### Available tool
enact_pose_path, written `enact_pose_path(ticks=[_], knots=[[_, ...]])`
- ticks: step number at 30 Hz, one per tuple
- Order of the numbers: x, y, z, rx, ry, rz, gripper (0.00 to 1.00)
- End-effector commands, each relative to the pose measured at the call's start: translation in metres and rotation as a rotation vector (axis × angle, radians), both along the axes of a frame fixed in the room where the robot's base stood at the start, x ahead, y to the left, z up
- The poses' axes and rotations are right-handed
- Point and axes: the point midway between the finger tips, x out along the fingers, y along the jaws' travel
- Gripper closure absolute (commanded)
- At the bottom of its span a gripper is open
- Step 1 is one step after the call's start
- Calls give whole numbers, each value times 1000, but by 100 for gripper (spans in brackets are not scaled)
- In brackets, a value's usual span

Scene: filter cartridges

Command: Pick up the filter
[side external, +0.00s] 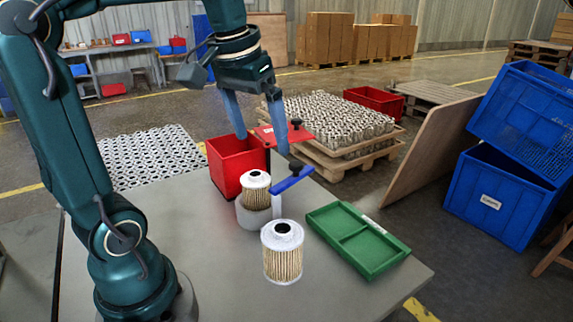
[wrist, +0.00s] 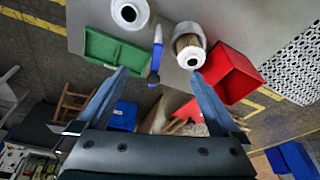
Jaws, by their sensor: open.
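One pleated filter (side external: 283,252) with white end caps stands upright on the grey table at the front; its top shows in the wrist view (wrist: 130,12). A second filter (side external: 257,198) sits upright in a pale round holder (side external: 254,217) behind it; this one also shows in the wrist view (wrist: 189,48). My gripper (side external: 258,146) is open and empty, with its two blue-grey fingers apart, above and behind the holder. In the wrist view the open fingers (wrist: 160,73) point toward the table, with both filters beyond the tips.
A red bin (side external: 233,166) stands behind the holder. A green two-compartment tray (side external: 355,236) lies at right.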

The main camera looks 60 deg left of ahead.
Motion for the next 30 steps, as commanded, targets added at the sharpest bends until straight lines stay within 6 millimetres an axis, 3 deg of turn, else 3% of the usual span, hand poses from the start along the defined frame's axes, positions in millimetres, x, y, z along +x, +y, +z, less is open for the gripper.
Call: enact_pose_path(ticks=[6, 19, 30], knots=[[17, 40, -6, -29, 66, 113, 0], [28, 92, -22, -73, 138, 247, 0], [27, 89, -66, -73, 139, 239, 0]])
